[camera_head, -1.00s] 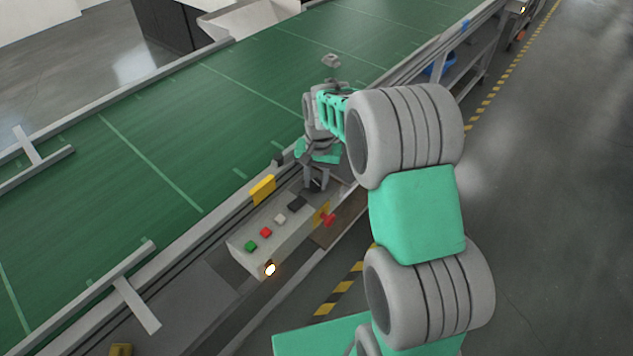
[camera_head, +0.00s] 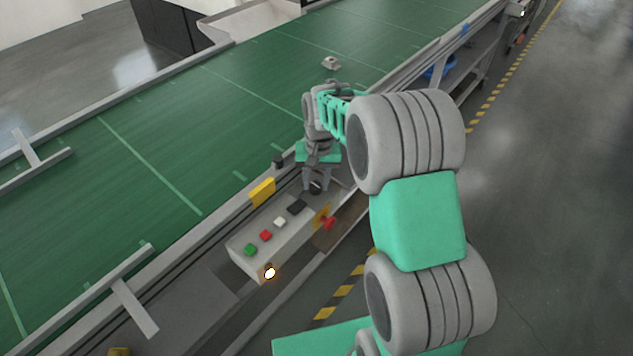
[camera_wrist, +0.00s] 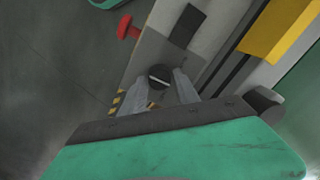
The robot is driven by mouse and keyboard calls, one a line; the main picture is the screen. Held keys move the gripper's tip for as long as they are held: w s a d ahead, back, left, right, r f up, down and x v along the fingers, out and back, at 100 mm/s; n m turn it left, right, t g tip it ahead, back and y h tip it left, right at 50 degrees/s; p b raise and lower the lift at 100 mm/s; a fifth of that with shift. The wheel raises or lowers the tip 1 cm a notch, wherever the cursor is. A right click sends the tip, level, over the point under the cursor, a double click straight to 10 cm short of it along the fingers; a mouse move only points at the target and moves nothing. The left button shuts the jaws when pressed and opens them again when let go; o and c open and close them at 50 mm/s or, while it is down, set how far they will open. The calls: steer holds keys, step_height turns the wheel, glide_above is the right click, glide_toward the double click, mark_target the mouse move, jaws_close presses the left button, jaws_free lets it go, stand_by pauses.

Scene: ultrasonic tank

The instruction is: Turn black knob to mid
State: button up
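The black knob (camera_wrist: 159,76) is a small round dial on the end of the grey control box. In the wrist view a pale line crosses its face, nearly level and slightly tilted. It also shows in the head view (camera_head: 316,187), below my gripper (camera_head: 318,184). In the wrist view my gripper (camera_wrist: 160,84) is open, with one finger on each side of the knob. I see a gap at the fingertips and cannot tell whether either finger touches it.
The control box (camera_head: 250,262) carries green, red and white buttons and a black block (camera_head: 297,206). A red knob (camera_head: 328,222) sticks out of its side. A yellow block (camera_head: 262,191) stands beside it at the green conveyor belt (camera_head: 170,130). A lamp glows on the front.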

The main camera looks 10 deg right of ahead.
mark_target(317, 185)
steer(key=shift+o, duration=1.4)
steer(key=shift+s+f, duration=0.1)
steer(key=r, duration=0.4)
steer(key=r+b, duration=0.1)
steer(key=r, duration=0.3)
steer(key=shift+d, duration=0.2)
steer(key=shift+f, duration=0.1)
